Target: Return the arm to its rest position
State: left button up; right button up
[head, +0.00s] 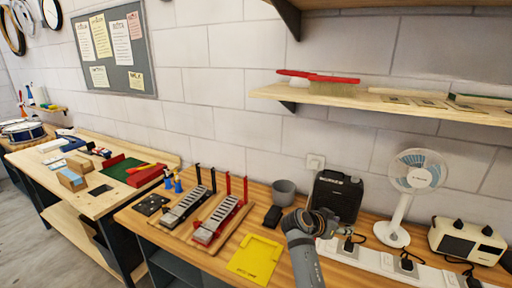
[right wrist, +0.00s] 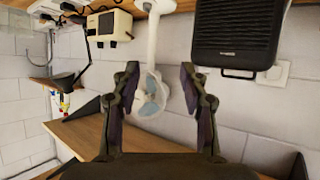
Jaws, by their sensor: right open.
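My right arm (head: 303,262) rises from the bottom of the head view, with its gripper (head: 322,222) above the bench in front of the black speaker-like box (head: 337,194). In the right wrist view, which appears upside down, the two fingers of the right gripper (right wrist: 159,85) are spread apart with nothing between them. Beyond them show the white fan (right wrist: 152,95) and the black box (right wrist: 238,35). My left gripper is not in view.
The bench (head: 150,226) holds two glockenspiel-like racks (head: 187,206), a yellow plate (head: 256,258), a grey cup (head: 284,192), a white power strip (head: 375,262), the fan (head: 405,205) and a cream device (head: 466,240). A wooden shelf (head: 300,95) overhangs the back.

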jog(key=s+f+n+y, duration=0.5)
jog(key=s+f, duration=0.8)
jog(key=s, duration=0.1)
jog(key=s+a+f+n+g+y, duration=0.1)
jog(key=s+a+n+y, duration=0.25)
jog(key=s, duration=0.45)
jog(key=s+a+f+n+g+y, duration=0.1)
jog(key=s+a+n+y, duration=0.1)
jog(key=s+a+n, duration=0.5)
jog(key=s+d+f+m+b, duration=0.1)
jog(key=s+d+f+b, duration=0.15)
jog(key=f, duration=1.25)
jog(key=s+d+f+m+b, duration=0.1)
jog(key=d+f+m, duration=0.15)
jog(key=f, duration=1.25)
jog(key=s+d+f+g+b, duration=0.1)
jog(key=s+f+g+b, duration=0.1)
jog(key=s+f, duration=1.6)
jog(key=shift+s+f+n, duration=0.2)
jog(key=shift+n, duration=0.1)
jog(key=shift+d, duration=0.1)
